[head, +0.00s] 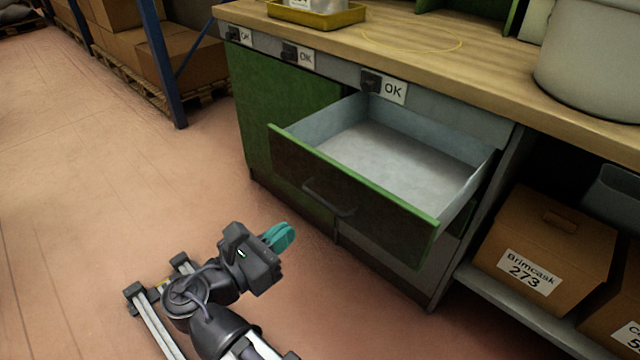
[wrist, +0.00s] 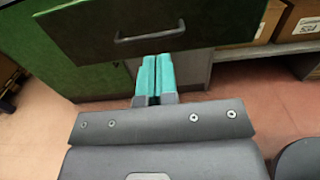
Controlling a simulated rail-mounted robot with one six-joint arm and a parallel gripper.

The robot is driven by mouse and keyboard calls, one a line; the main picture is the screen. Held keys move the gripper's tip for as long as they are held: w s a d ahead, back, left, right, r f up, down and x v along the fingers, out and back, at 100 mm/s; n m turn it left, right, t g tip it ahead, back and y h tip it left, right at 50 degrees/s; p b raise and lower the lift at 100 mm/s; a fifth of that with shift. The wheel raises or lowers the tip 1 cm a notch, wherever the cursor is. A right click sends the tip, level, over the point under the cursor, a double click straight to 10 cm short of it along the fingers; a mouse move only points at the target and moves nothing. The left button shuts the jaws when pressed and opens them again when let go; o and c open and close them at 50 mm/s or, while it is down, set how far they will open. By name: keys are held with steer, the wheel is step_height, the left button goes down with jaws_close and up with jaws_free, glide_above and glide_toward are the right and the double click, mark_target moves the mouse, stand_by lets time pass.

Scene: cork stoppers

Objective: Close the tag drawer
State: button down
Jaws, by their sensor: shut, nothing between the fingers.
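The tag drawer (head: 345,185) is pulled well out of the green cabinet, and its pale interior looks empty. Its front is dark with a green edge and carries a dark bar handle (head: 328,197). The drawer front (wrist: 150,30) and its handle (wrist: 150,33) also show at the top of the wrist view. My gripper (head: 284,236), with teal fingers, is shut and empty. It is in front of the drawer, apart from it, to the lower left of the handle in the head view. In the wrist view the fingertips (wrist: 154,60) appear just below the handle.
The wooden worktop (head: 440,50) carries a yellow tray (head: 315,18) and a large grey pot (head: 592,60). A cardboard box (head: 545,245) labelled Brimcask 273 sits on a low shelf at right. A blue rack post (head: 158,65) stands at left. The floor at left is clear.

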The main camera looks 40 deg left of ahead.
glide_toward(349, 189)
steer(key=w, duration=0.5)
steer(key=w+d, duration=0.1)
steer(key=w, duration=0.1)
steer(key=shift+w+d+f, duration=0.1)
steer(key=shift+w, duration=0.15)
steer(key=shift+w, duration=0.15)
